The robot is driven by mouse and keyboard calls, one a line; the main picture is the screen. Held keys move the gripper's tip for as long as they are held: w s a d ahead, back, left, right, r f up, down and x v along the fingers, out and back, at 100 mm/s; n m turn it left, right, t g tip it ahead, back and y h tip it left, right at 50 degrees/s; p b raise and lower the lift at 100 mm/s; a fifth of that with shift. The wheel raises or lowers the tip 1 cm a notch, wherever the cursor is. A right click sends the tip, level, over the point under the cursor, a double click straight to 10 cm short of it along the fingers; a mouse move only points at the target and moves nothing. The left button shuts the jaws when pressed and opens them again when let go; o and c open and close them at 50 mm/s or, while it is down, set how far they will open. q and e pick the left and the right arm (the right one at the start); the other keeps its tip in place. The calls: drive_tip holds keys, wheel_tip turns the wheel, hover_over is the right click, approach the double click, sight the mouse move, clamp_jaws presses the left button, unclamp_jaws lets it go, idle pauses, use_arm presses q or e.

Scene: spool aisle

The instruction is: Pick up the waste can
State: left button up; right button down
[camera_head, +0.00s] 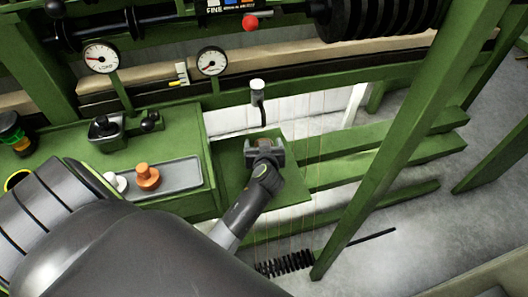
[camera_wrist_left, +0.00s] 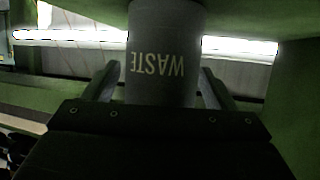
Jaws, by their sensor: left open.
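The waste can is a dark grey cylinder lettered "WASTE", the letters upside down, in the left wrist view (camera_wrist_left: 165,50). It stands between the two fingers of my left gripper (camera_wrist_left: 160,85), with a narrow gap showing on each side. The gripper is open. In the head view my left gripper (camera_head: 264,155) is over a green shelf (camera_head: 232,172) at the middle of the frame. There the can is mostly hidden; a small brownish patch between the fingers may be part of it. My right gripper is not in view.
A grey tray (camera_head: 185,174) with an orange knobbed weight (camera_head: 147,177) and a white piece lies left of the gripper. A rod with a white cap (camera_head: 257,86) stands just beyond it. Green beams (camera_head: 380,150) and a diagonal post (camera_head: 400,110) are on the right.

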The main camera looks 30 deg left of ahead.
use_arm(q)
drive_tip(key=c, duration=1.4)
drive_tip(key=shift+r, duration=0.1)
drive_tip(key=shift+c, duration=0.2)
